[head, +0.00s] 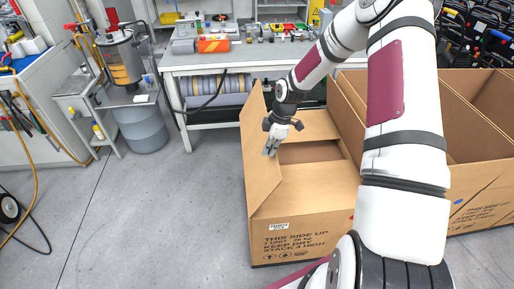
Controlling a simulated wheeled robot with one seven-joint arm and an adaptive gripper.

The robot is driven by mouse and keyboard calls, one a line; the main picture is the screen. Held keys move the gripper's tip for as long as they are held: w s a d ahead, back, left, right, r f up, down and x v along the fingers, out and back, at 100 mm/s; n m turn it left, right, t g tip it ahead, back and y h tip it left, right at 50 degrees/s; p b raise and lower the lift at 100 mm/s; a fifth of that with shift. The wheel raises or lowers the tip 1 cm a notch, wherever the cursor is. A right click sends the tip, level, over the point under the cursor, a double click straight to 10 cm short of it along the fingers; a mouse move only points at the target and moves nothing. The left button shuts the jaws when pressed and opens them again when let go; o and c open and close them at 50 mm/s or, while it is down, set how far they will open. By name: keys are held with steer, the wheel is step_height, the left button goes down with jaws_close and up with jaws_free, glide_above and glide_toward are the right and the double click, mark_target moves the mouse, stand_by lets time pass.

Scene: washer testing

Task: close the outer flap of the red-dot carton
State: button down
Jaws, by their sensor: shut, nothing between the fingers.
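The red-dot carton (300,228) stands on the floor right of centre, with printed text on its front and a small red dot partly beside my arm. Its left outer flap (258,165) stands up, roughly upright. The front flap (310,187) and the back flap (308,125) lie folded inward, with a brown gap between them. A right flap (347,118) stands up, partly hidden by my arm. My gripper (270,147) is shut and empty, at the inner side of the left flap; I cannot tell whether it touches.
A second open carton with a blue dot (458,201) stands close on the right, partly behind my arm. A workbench (240,60) with tools is behind. A grey drum (140,125) and cart stand at left. The floor (160,215) left of the carton is clear.

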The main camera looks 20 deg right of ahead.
steer(key=s+d+f+y+b, duration=0.1)
steer(key=d+f+b, duration=0.1)
steer(key=d+f, duration=0.3)
steer(key=s+d+f+t+y+b, duration=0.1)
steer(key=s+d+f+y+b, duration=0.1)
steer(key=d+f, duration=0.3)
steer(key=s+d+f+y+b, duration=0.2)
steer(key=d+f+b, duration=0.2)
steer(key=d+f, duration=0.1)
steer(key=shift+d+f+t, duration=0.15)
steer(key=shift+d+f, duration=0.05)
steer(key=shift+f, duration=0.25)
steer(key=shift+d+f+t, duration=0.15)
steer(key=shift+f, duration=0.3)
steer(key=shift+s+d+f+b, duration=0.15)
steer(key=shift+d+f+b, duration=0.15)
steer(key=shift+f+b, duration=0.35)
steer(key=v, duration=1.2)
steer(key=shift+f, duration=0.1)
